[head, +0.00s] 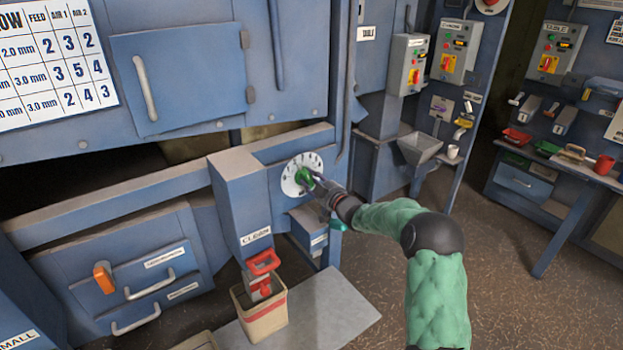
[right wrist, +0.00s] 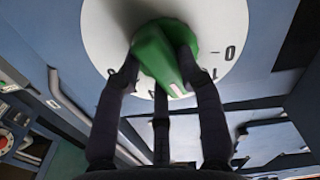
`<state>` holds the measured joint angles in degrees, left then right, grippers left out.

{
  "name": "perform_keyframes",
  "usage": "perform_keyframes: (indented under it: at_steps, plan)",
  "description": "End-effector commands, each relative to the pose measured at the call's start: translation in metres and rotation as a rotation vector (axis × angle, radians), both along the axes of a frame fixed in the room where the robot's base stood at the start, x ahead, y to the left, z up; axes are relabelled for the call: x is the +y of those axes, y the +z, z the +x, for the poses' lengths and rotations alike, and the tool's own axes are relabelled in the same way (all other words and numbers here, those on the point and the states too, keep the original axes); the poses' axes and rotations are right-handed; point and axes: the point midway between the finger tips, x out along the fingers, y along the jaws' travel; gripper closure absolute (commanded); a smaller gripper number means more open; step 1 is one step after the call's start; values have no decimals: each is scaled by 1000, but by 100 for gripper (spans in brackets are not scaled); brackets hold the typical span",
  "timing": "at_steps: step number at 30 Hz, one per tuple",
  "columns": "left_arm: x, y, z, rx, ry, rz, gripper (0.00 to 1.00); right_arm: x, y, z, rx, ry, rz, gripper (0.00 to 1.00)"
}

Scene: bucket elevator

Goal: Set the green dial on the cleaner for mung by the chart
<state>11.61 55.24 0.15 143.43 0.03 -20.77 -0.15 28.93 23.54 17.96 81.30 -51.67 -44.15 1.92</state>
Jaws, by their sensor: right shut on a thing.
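The green dial (head: 303,175) sits on a round white numbered plate (head: 291,186) on the blue cleaner's front. It also shows in the right wrist view (right wrist: 160,58), with the plate's "0" and "1" visible to its right. My right gripper (head: 313,180) is shut on the green dial, with fingers on both sides of it. The dial's full scale and exact setting are partly hidden by the fingers. The chart (head: 55,62) hangs at the upper left, with FEED, AIR 1 and AIR 2 columns; its left part is cut off, so crop names are not visible. My left gripper is not in view.
A blue post labelled CLEAN (head: 240,200) stands just left of the dial, with a red-handled gate above a bucket (head: 262,312). A grey hopper (head: 418,148) and switch boxes (head: 408,65) are to the right. Open floor lies at the lower right.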

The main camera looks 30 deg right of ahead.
Motion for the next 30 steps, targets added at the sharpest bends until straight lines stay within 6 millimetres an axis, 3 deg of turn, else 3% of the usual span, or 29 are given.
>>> perform_keyframes:
  at_steps: [1, 7, 21, 22, 24, 30]
  plan:
    - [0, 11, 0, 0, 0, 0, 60, 0, 3, 0, 8, 0, 49, 95]
    - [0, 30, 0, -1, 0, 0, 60, 0, 1, 0, 24, 1, 246, 95]
    - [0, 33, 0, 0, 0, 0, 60, -1, -2, 0, 28, 1, 339, 95]
    - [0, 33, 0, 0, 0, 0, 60, -1, -2, 0, 28, 1, 338, 59]
    - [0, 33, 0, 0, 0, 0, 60, -1, -2, 0, 28, 1, 338, 40]
    - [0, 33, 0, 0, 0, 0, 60, -1, -2, 0, 28, 1, 338, 38]
